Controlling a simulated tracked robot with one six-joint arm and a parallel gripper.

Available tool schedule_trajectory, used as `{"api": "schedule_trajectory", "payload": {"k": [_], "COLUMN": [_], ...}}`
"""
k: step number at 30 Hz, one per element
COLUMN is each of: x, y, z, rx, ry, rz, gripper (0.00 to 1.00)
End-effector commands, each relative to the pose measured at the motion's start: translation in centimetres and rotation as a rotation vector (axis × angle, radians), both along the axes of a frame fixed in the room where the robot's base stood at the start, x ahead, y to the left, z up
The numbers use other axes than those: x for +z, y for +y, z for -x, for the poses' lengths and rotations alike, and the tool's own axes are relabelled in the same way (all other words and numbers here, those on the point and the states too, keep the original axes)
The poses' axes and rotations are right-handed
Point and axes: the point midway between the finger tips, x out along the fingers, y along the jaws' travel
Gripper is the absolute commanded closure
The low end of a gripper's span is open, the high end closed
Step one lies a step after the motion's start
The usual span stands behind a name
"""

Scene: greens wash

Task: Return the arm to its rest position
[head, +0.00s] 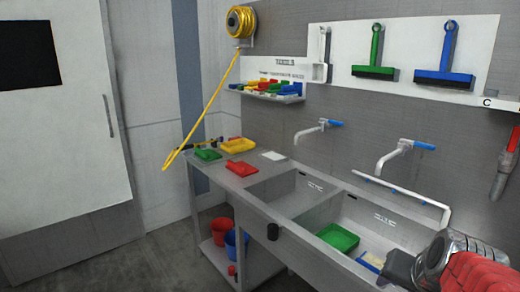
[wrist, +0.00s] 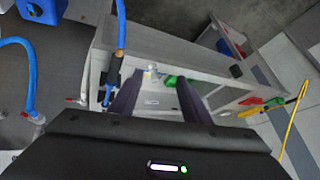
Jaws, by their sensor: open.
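My gripper (wrist: 158,84) shows in the wrist view with its two dark fingers apart. Nothing is clearly held between them. Past the fingertips lie the sink area and part of a green tray (wrist: 171,79). In the head view, part of my red and grey arm (head: 445,262) is at the lower right, over the right end of the sink unit; the fingers cannot be made out there.
The sink unit (head: 262,205) has two basins; a green tray (head: 338,237) lies in the right one. Taps (head: 392,156) and a white pipe jut out above. A yellow hose (head: 207,108) hangs at left. Open floor (head: 150,262) lies at lower left.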

Motion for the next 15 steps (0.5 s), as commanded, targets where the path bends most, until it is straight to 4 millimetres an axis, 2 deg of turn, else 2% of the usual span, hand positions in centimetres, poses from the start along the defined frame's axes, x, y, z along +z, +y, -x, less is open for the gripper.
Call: {"api": "schedule_trajectory", "payload": {"k": [1,6,15], "x": [0.2,0.1,-0.3], "y": [1.7,6.5,12.9], "z": [0.3,2.0,6.3], "rx": [0.051,0.208,0.465], "ry": [0.007,0.049,0.110], "rz": [0.012,0.055,0.144], "gripper": [0.57,0.57,0.57]}}
